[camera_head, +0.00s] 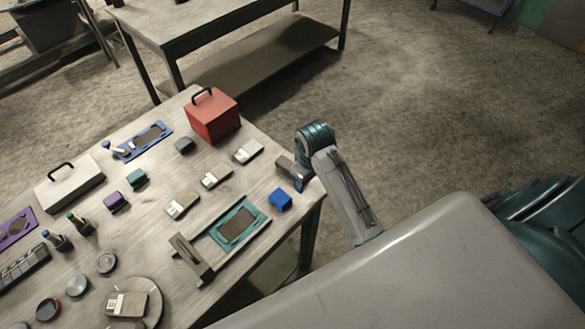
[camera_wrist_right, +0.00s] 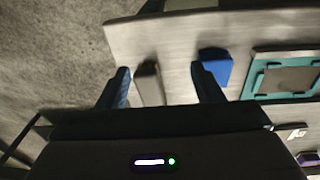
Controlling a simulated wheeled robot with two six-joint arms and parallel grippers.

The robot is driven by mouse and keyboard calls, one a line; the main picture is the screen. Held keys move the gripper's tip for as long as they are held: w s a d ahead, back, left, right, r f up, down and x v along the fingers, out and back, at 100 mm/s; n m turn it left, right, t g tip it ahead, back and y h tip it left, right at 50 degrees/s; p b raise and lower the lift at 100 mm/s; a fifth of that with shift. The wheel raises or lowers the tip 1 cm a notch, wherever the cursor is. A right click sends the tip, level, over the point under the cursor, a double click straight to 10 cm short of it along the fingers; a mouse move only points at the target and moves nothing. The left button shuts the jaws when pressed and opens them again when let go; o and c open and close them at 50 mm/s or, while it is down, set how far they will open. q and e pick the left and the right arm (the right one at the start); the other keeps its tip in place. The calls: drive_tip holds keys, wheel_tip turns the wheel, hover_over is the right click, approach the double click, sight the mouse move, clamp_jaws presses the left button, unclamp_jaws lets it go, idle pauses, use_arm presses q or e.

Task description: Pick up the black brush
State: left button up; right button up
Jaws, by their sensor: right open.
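My right gripper (camera_head: 292,172) is over the table's right edge, beyond the blue block. In the right wrist view its two blue fingers (camera_wrist_right: 162,88) are spread apart. A grey-brown elongated piece (camera_wrist_right: 150,84) with a darker side lies on the table, seen between the fingers and nearer the left one. It is not gripped, and I cannot tell whether it is the black brush. In the head view the gripper partly covers that spot. The blue block (camera_head: 281,200) sits just nearer; it also shows behind the right finger in the wrist view (camera_wrist_right: 216,66). My left gripper is not in view.
Another table (camera_head: 200,20) stands behind. Floor at right is clear.

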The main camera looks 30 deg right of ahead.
drive_tip(key=n+g, duration=0.1)
approach(283, 163)
drive_tip(key=s+d, duration=0.2)
drive_tip(key=shift+s+d, duration=0.25)
drive_tip(key=shift+d, duration=0.1)
drive_tip(key=shift+w+f+b, duration=0.15)
drive_tip(key=shift+f+b, duration=0.15)
drive_tip(key=shift+f, duration=0.15)
wheel_tip(283, 163, down, 4)
wheel_tip(283, 163, down, 5)
drive_tip(key=p, duration=0.3)
drive_tip(key=shift+a+r, duration=0.15)
drive_tip(key=shift+a, duration=0.05)
drive_tip(key=shift+f, duration=0.5)
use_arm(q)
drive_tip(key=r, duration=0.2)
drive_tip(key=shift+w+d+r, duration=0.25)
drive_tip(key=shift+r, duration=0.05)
use_arm(e)
drive_tip(key=c, duration=1.1)
